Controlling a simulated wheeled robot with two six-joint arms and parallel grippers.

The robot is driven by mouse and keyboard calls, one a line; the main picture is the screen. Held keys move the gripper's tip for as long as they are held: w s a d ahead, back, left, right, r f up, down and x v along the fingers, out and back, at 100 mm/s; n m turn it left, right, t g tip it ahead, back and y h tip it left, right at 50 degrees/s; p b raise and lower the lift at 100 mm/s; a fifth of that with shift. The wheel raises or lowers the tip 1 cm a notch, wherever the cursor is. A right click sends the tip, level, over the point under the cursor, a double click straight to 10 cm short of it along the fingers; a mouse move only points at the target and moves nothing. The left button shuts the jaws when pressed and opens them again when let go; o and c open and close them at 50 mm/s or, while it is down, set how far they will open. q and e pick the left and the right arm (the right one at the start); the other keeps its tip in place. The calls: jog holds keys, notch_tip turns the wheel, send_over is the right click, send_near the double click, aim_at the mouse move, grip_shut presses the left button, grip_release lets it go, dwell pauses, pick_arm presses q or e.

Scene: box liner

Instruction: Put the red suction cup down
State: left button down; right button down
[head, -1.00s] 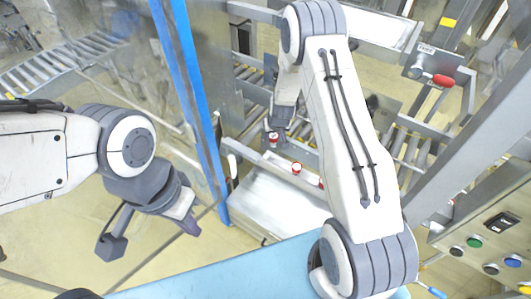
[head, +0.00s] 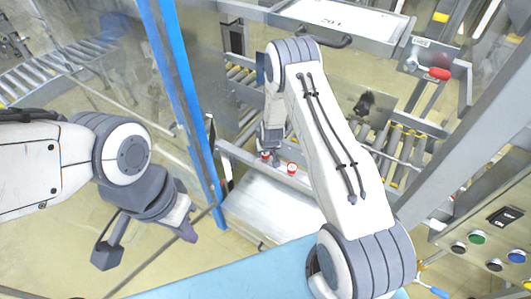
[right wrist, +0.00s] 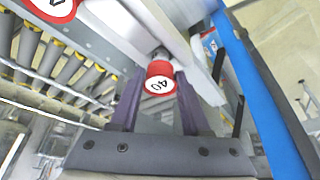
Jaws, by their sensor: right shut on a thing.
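A red suction cup with a white face marked 40 (right wrist: 160,78) sits between the two dark fingers of my right gripper (right wrist: 157,108) in the right wrist view. My right gripper (head: 268,148) is shut on this cup (head: 265,155), which shows small at its tip in the head view, close to the grey rail; contact with the rail cannot be told. A second red and white cup (head: 291,168) stands to the right on the rail, and part of a red cup (right wrist: 52,8) shows at the wrist view's top left. My left gripper (head: 188,232) hangs empty at the left; its jaw opening is unclear.
A blue post (head: 178,95) stands left of my right gripper. A pale metal panel (head: 262,205) lies below the cups. Roller conveyors (head: 400,150) run behind and right. A button panel (head: 495,245) is at the lower right.

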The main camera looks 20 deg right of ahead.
jog(key=shift+f+b, duration=0.3)
jog(key=shift+f, duration=0.1)
jog(key=shift+c, duration=1.8)
grip_release()
jog(key=shift+r, duration=0.1)
